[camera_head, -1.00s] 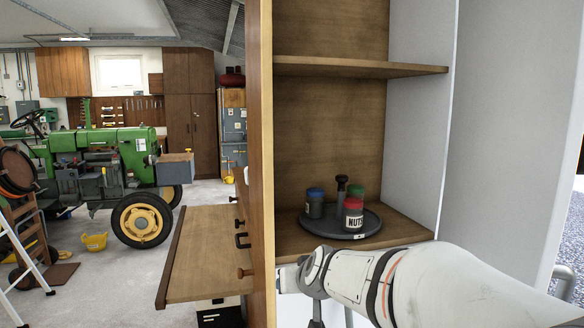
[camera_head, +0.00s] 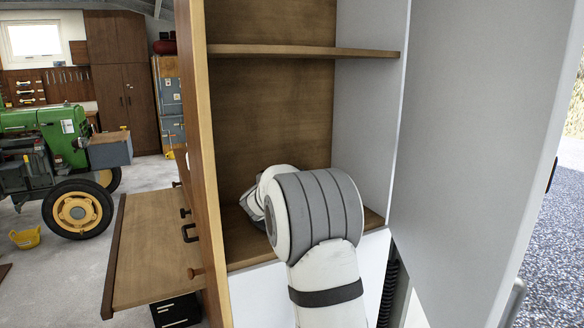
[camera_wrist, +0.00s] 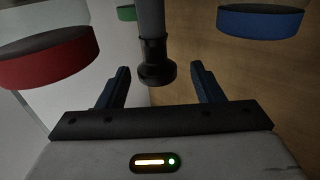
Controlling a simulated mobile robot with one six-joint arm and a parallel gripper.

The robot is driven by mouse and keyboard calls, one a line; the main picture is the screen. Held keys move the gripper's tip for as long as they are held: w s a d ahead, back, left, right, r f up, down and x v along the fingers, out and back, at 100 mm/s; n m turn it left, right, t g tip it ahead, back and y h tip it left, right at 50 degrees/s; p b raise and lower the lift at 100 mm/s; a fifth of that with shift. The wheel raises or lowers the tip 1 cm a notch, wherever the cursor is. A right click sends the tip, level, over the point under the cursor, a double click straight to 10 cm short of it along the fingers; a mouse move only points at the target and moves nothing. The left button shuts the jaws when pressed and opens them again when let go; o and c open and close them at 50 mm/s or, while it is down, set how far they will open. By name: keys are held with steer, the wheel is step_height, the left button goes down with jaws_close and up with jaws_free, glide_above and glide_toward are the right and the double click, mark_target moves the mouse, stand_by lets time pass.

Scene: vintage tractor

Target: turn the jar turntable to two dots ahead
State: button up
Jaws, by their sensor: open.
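In the wrist view my gripper (camera_wrist: 160,74) is open, with one blue finger on each side of the turntable's upright post, which has a dark knob (camera_wrist: 156,68) at its end. Bare gaps show between the knob and both fingers. Around the post are a jar with a red lid (camera_wrist: 48,57) at left, a blue lid (camera_wrist: 260,22) at right and part of a green lid (camera_wrist: 126,13) at the top. In the head view my arm hides the turntable, the jars and my gripper. No dots can be seen in either view.
The wooden cabinet has a lower shelf (camera_head: 250,254) where my arm reaches in, and an upper shelf (camera_head: 300,51) above it. A side panel (camera_head: 203,150) bounds it at left and a white wall (camera_head: 365,120) at right. A wooden flap (camera_head: 150,250) juts out at left.

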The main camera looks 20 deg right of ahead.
steer(key=shift+x, duration=1.35)
steer(key=shift+s+d, duration=0.1)
jaws_close()
